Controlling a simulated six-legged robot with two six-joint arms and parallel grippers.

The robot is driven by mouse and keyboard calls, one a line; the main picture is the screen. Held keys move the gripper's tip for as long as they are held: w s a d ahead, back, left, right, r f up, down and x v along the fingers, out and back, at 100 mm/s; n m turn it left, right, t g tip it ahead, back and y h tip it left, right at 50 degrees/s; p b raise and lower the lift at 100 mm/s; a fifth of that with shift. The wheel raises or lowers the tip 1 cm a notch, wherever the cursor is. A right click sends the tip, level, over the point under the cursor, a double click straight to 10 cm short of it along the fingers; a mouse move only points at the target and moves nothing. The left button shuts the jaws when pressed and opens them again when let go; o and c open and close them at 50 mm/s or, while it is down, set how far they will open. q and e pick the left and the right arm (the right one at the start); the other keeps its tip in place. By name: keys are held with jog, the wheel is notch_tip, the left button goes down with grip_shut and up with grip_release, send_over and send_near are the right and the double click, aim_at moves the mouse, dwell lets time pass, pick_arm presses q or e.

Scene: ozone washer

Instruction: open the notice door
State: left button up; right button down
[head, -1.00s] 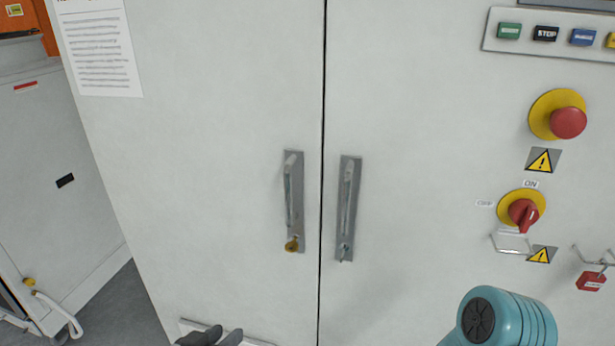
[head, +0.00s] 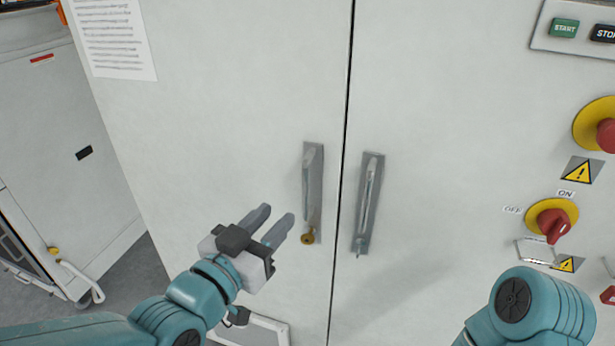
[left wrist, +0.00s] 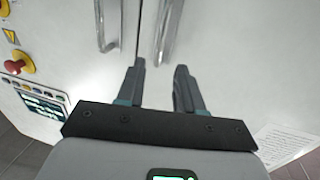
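The notice door (head: 220,110) is the left pale grey cabinet door, with a printed notice (head: 112,35) at its upper left. It appears shut, with a thin dark seam beside the right door (head: 440,120). Its upright metal handle (head: 312,185) has a brass-coloured key or lock at its lower end. My left gripper (head: 277,214) is open and empty, just left of this handle's lower part and apart from it. In the left wrist view, the open fingers (left wrist: 160,66) point toward the same handle (left wrist: 168,30). My right gripper is out of view.
The right door has its own handle (head: 368,203) close beside the seam. A red emergency button (head: 606,135), a red rotary switch (head: 553,223) and a green START button (head: 564,27) are at the right. A grey cabinet (head: 60,150) stands at the left.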

aim_at(303, 186)
pick_arm(q)
jog(key=p+x, duration=0.3)
jog(key=x, duration=0.7)
jog(key=shift+w+d, duration=0.1)
jog(key=shift+w, duration=0.15)
jog(key=shift+w+d, duration=0.1)
jog(key=shift+w, duration=0.15)
jog(key=shift+w+d+f, duration=0.1)
jog(key=shift+w, duration=0.05)
grip_shut()
